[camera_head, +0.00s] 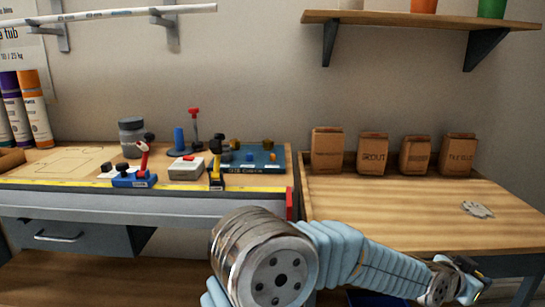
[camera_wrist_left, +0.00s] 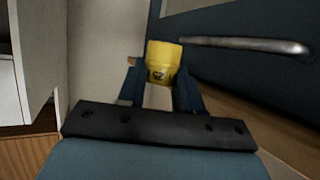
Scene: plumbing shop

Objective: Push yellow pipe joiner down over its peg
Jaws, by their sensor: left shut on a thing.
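The yellow pipe joiner (camera_wrist_left: 163,61) with dark markings is between the fingers of my left gripper (camera_wrist_left: 160,85) in the left wrist view. That gripper is shut on it. In the head view the left gripper (camera_head: 467,278) is low at the right, in front of the right-hand bench, far from the peg board; the joiner is too small to make out there. The dark blue "SIZE CHECK" board (camera_head: 250,166) lies on the left bench with several small fittings or pegs on it. I cannot tell which peg matches the joiner. My right gripper is not in view.
The left bench (camera_head: 60,160) holds a grey jar (camera_head: 132,137), a red-handled tool (camera_head: 143,155) and a white box (camera_head: 186,168). A metal handle (camera_wrist_left: 245,45) on a dark panel is close to the joiner.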

